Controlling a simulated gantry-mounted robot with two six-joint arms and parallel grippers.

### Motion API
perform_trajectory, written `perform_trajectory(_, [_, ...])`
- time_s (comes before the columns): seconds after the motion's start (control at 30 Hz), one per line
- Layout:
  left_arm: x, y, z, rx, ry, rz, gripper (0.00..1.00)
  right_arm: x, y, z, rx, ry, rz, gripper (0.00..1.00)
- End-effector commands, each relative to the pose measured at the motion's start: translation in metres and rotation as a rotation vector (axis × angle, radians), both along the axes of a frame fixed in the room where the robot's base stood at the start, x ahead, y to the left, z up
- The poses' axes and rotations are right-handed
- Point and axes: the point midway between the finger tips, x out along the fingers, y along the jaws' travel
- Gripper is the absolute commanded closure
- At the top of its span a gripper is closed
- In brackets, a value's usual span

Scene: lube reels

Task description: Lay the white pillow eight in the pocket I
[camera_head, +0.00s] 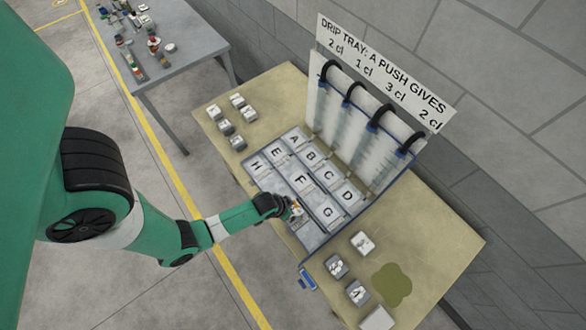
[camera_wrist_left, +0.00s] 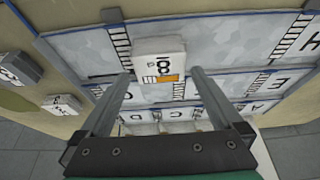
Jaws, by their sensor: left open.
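The white pillow eight (camera_wrist_left: 159,57) shows its 8 and an orange patch in the left wrist view. It sits on the grey tray, close to a ladder-like mark on its left. In the head view it is a small pale patch (camera_head: 297,209), mostly hidden by my gripper. My left gripper (camera_wrist_left: 161,74) is open, its fingertips on either side of the pillow's near edge. In the head view the left gripper (camera_head: 290,208) is low over the tray's front row. The H pocket (camera_wrist_left: 309,47) is at the right. No letter I is readable; the pillow or arm may cover it.
The lettered tray (camera_head: 303,265) has a blue rim and black hoops with clear sheets behind it. Loose pillows lie on the table at the left (camera_head: 225,128) and right (camera_head: 362,243). A green patch (camera_head: 392,284) is at the right. Another table (camera_head: 185,50) stands behind left.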

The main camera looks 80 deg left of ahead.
Motion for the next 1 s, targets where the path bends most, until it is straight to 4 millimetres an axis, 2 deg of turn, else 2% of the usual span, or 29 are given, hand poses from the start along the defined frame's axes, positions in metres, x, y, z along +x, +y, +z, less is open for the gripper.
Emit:
perform_trajectory(0.1, [-0.008, -0.004, 0.027, 0.000, 0.000, -0.001, 0.00, 0.000, 0.000, 0.016, 0.000, 0.000, 0.000, 1.00])
perform_trajectory(0.2, [-0.012, -0.006, 0.036, 0.000, 0.000, -0.001, 0.00, 0.000, 0.000, 0.025, 0.000, 0.000, 0.000, 1.00])
perform_trajectory(0.67, [-0.011, -0.006, 0.037, 0.002, -0.005, -0.001, 0.00, 0.000, 0.000, 0.023, 0.000, 0.000, 0.000, 1.00])
perform_trajectory(0.77, [0.015, 0.000, 0.053, 0.020, -0.059, -0.014, 0.00, 0.000, 0.000, 0.024, 0.000, 0.000, 0.000, 1.00])
perform_trajectory(0.87, [0.073, 0.009, 0.098, 0.062, -0.192, -0.047, 0.00, 0.000, 0.000, 0.024, 0.000, 0.000, 0.000, 1.00])
perform_trajectory(0.9, [0.103, 0.012, 0.126, 0.084, -0.266, -0.065, 0.00, 0.000, 0.000, 0.024, 0.000, 0.000, 0.000, 1.00])
perform_trajectory(0.97, [0.151, 0.013, 0.178, 0.122, -0.395, -0.098, 0.00, 0.000, 0.000, 0.024, 0.000, 0.000, 0.000, 1.00])
perform_trajectory(1.0, [0.180, 0.012, 0.217, 0.147, -0.484, -0.119, 0.00, 0.000, 0.000, 0.024, 0.000, 0.000, 0.000, 1.00])
